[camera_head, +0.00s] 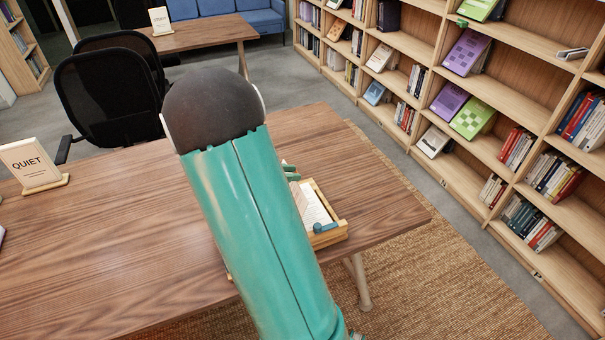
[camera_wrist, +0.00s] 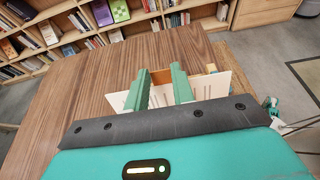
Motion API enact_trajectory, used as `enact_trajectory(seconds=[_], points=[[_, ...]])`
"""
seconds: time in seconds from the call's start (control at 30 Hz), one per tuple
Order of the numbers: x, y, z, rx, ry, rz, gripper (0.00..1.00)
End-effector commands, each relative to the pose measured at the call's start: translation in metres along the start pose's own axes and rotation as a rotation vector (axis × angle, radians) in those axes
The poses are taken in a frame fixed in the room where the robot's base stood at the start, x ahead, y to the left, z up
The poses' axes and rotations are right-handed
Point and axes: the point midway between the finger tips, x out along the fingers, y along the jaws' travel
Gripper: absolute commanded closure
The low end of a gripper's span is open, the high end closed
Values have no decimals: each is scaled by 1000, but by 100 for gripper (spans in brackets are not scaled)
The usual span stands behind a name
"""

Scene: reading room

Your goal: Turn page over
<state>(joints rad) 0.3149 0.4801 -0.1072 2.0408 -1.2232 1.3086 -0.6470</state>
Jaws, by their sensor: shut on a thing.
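A white page (camera_head: 312,207) lies on a wooden stand (camera_head: 330,236) near the right edge of the table, mostly hidden behind my arm in the head view. In the wrist view, white paper (camera_wrist: 212,86) with dark lines shows on both sides of my green fingers, with bits of the wooden stand (camera_wrist: 211,69) behind. My gripper (camera_wrist: 163,88) is shut on the page. Its fingertips (camera_head: 290,172) show only in part in the head view. The held edge is hidden between the fingers.
The brown table (camera_head: 110,235) is mostly clear to the left. A QUIET sign (camera_head: 34,165) stands at its left side. A black chair (camera_head: 108,95) is behind the table. Bookshelves (camera_head: 420,50) run along the right, past a woven rug (camera_head: 440,285).

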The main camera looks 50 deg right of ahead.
Motion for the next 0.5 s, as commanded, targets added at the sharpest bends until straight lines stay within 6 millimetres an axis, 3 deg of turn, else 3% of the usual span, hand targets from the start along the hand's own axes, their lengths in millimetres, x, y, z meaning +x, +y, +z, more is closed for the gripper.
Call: enact_trajectory(seconds=[0.27, 0.5], points=[[-41, 0, -14, -7, -267, 6, 100], [-67, -3, -28, -2, -272, 0, 97]])
